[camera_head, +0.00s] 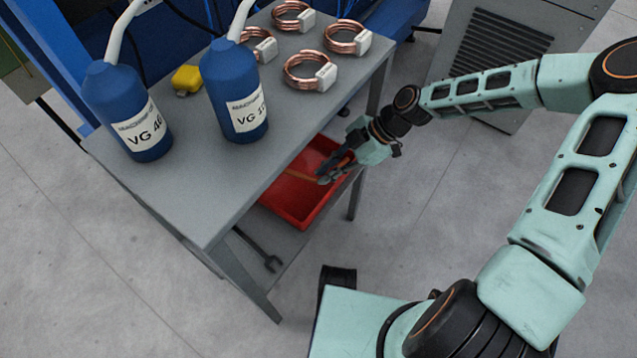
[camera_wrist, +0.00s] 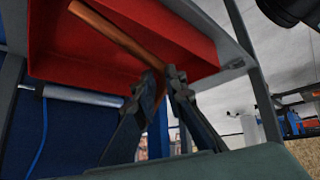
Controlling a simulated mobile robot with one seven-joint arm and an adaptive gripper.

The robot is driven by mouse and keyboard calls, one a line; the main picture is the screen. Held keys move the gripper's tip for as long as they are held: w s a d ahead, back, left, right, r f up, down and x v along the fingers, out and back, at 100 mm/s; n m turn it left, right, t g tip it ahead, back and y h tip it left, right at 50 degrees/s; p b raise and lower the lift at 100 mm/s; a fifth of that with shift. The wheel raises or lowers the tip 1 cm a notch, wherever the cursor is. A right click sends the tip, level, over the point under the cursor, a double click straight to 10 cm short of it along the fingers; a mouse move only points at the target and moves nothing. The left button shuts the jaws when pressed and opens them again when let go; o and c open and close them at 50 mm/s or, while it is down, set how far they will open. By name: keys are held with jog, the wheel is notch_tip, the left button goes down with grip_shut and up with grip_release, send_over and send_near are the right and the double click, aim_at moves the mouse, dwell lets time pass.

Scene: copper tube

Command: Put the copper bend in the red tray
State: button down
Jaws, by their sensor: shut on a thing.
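The copper bend (camera_wrist: 117,36) is in my gripper (camera_wrist: 163,78), its long leg slanting up and left against the red tray in the wrist view. The fingers are shut on its bent end. In the head view a thin part of the copper bend (camera_head: 298,175) shows over the red tray (camera_head: 307,208), and my gripper (camera_head: 324,179) is at the tray's right side below the table top. The tray's red wall (camera_wrist: 90,68) also fills the top of the wrist view. I cannot tell whether the bend touches the tray.
The grey table top (camera_head: 200,190) is above the tray. On it stand two blue bottles (camera_head: 235,85), several copper coils (camera_head: 310,72) and a yellow object (camera_head: 186,80). A wrench (camera_head: 262,252) is on the lower shelf. A table leg (camera_head: 356,193) is close by my gripper.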

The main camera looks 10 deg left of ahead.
aim_at(320, 177)
jog(key=f, duration=0.1)
jog(key=f+b, duration=0.1)
jog(key=shift+s+a+f, duration=0.2)
jog(key=shift+a+f, duration=0.2)
jog(key=shift+s+a+r+t+h+b, duration=0.1)
jog(key=shift+a+t+h+b, duration=0.3)
jog(key=shift+h, duration=0.35)
jog(key=shift+s+a+t+h+b, duration=0.1)
jog(key=shift+a+t+h+b, duration=0.1)
jog(key=shift+h+b, duration=0.45)
jog(key=shift+f+b, duration=0.3)
jog(key=shift+f, duration=0.45)
jog(key=shift+f+b, duration=0.35)
jog(key=shift+f, duration=0.3)
jog(key=c, duration=2.3)
grip_release()
jog(key=shift+o, duration=0.2)
jog(key=shift+r, duration=0.1)
